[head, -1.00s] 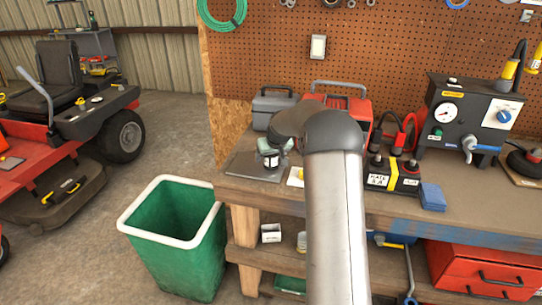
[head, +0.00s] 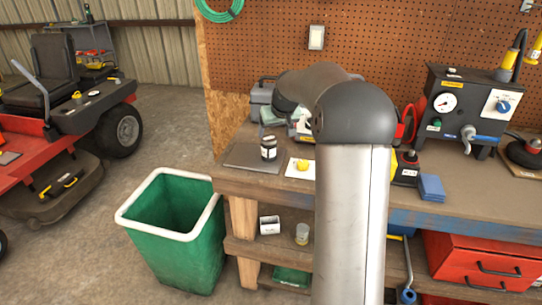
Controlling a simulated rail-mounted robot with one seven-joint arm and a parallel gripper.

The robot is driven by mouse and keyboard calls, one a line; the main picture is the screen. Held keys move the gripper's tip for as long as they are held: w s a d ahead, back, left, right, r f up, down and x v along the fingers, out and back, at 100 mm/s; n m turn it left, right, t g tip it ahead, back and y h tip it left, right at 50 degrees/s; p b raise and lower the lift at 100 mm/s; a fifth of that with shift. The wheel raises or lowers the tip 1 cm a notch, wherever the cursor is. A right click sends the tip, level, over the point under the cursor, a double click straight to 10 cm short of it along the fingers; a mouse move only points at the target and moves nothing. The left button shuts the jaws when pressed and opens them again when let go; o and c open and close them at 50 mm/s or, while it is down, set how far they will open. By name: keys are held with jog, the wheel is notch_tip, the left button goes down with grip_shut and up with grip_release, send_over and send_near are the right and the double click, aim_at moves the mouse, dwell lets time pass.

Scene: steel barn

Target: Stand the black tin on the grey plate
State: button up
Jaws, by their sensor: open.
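The black tin (head: 268,149), with a white label, stands upright in the head view. Its base is on the grey plate (head: 243,156), toward the plate's right side. The plate lies flat at the left end of the workbench. My gripper (head: 270,117) is open, behind and above the tin in the picture, and apart from it. It is partly hidden by my own arm, and its fingertips are hard to make out.
A white card with a yellow object (head: 303,166) lies right of the plate. A grey toolbox (head: 262,92) stands behind. A green bin (head: 175,225) is on the floor below the bench's left end. Blue pads (head: 431,187) lie farther right.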

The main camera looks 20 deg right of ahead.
jog(key=s+a+n+g, duration=0.1)
jog(key=s+a+g, duration=0.2)
jog(key=s+a, duration=1.4)
jog(key=s+a+f+g, duration=0.1)
jog(key=s+a+f, duration=0.1)
jog(key=s, duration=0.9)
jog(key=s+a+f+g, duration=0.1)
jog(key=s+a+f, duration=0.2)
jog(key=s, duration=0.9)
jog(key=shift+f+n+g+y, duration=0.3)
jog(key=shift+f+y, duration=0.1)
jog(key=shift+f, duration=0.45)
